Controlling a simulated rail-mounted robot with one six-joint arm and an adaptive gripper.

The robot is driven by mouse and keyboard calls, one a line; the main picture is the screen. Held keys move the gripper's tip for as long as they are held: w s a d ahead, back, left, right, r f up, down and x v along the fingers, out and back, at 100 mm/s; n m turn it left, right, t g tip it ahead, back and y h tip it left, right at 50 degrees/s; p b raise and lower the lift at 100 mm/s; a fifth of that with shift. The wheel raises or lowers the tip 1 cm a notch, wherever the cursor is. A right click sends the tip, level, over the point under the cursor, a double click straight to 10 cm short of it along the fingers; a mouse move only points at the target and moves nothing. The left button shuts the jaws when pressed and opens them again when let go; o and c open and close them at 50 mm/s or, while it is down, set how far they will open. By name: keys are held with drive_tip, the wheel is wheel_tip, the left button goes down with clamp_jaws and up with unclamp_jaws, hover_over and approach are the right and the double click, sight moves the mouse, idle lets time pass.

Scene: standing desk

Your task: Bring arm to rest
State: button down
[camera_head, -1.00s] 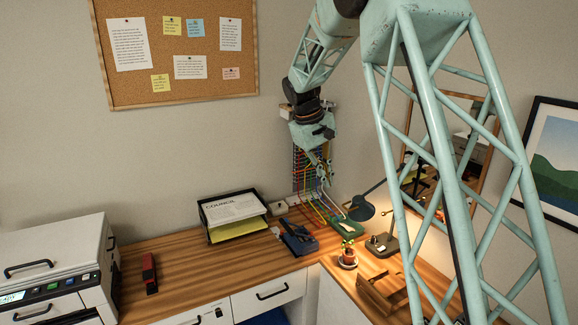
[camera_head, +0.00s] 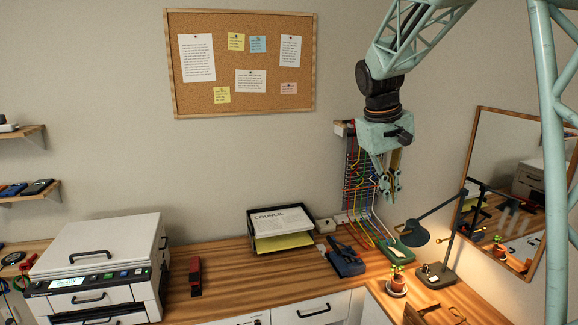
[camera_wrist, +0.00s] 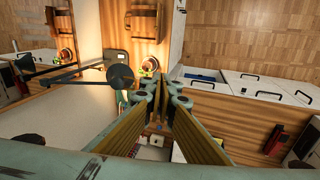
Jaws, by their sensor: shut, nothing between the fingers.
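My gripper (camera_head: 391,184) hangs from my pale green arm on the right side of the head view, pointing down. It is in front of the coloured cables on the wall, above the desk corner. Its fingers are shut and hold nothing. In the wrist view the closed fingers (camera_wrist: 172,90) show in the middle, with the desk, lamp and floor around them.
Below stand a desk lamp (camera_head: 420,232), a potted plant (camera_head: 397,281), a paper tray (camera_head: 281,243) and a blue tool (camera_head: 345,261). A mirror (camera_head: 520,190) leans at right. A printer (camera_head: 100,262) and a red stapler (camera_head: 195,275) are at left.

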drive_tip(key=s+a+r+m+t+y+b, duration=0.1)
drive_tip(key=s+a+r, duration=0.15)
drive_tip(key=s, duration=0.95)
drive_tip(key=s+a+r+b, duration=0.1)
drive_tip(key=s+r+b, duration=0.15)
drive_tip(key=s, duration=0.95)
drive_tip(key=s+a+f+y+b, duration=0.1)
drive_tip(key=s+a+f, duration=0.1)
drive_tip(key=s, duration=1)
drive_tip(key=s+a+f+m+t+b, duration=0.1)
drive_tip(key=s+f, duration=0.4)
drive_tip(key=s, duration=0.7)
drive_tip(key=shift+a+m+y, duration=0.3)
drive_tip(key=shift+a+y, duration=0.05)
drive_tip(key=shift+y, duration=0.05)
